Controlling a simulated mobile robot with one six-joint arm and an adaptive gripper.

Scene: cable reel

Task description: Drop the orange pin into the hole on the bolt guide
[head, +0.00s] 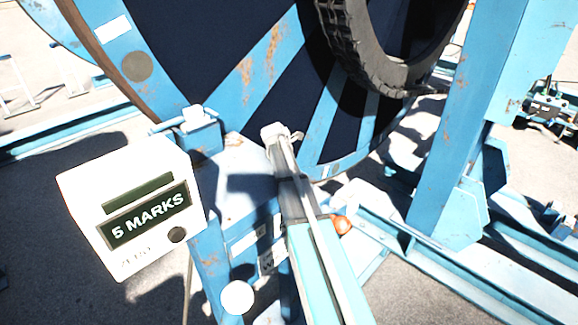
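A small rounded orange piece (342,224) shows just right of a long teal and silver bar (318,262). It may be the head of the orange pin; the bar hides part of it and no shaft shows. A blue block with a light top (199,130) stands at the reel's lower edge, left of the bar's tip. I cannot tell whether it is the bolt guide, and no hole can be made out. I see no gripper fingers anywhere in the head view.
A white box marked "5 MARKS" (132,208) stands at the left. The large blue reel (262,68) fills the top, with a black tyre (352,52) against it. A blue upright post (468,120) and rails (465,272) occupy the right. Bare ground shows at lower left.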

